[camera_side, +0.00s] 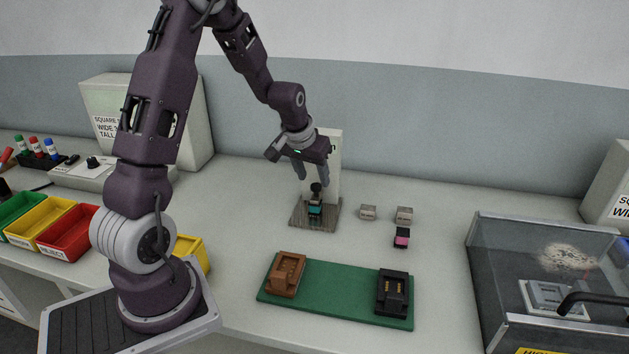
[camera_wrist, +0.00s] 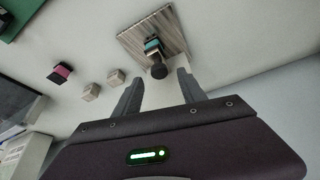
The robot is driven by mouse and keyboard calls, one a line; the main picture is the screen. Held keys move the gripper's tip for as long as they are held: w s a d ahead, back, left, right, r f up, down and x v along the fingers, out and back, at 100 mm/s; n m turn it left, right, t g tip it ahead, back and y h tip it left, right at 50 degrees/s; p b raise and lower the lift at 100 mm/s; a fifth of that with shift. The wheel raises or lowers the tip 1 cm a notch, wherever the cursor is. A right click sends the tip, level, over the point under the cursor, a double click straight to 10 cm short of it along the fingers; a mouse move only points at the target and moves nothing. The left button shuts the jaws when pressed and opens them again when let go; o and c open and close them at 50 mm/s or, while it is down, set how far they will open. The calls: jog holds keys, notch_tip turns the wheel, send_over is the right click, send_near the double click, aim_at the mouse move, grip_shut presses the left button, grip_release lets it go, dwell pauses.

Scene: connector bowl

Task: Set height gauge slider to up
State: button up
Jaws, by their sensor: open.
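The height gauge stands on the table as a white upright board (camera_side: 334,160) on a square grey wood-grain base (camera_side: 298,218). Its slider shows a dark round knob (camera_side: 316,187), low in front of the board. A teal and black block (camera_side: 315,209) is on the base below the knob; I cannot tell whether they touch. My gripper (camera_side: 312,180) is open, pointing down, with its fingers around the height of the knob. In the wrist view the knob (camera_wrist: 158,71) appears between the two fingertips (camera_wrist: 161,76), with a gap on each side. The jaws hold nothing.
A green board (camera_side: 338,285) with a brown holder (camera_side: 286,274) and a black holder (camera_side: 392,293) lies in front. Two small beige blocks (camera_side: 368,212) (camera_side: 404,215) and a pink-black block (camera_side: 402,237) sit right of the gauge. A clear-walled box (camera_side: 540,260) stands at right.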

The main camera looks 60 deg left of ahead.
aim_at(317, 190)
jog(key=x, duration=0.2)
jog(key=shift+f, duration=0.3)
grip_shut()
dwell(1.2)
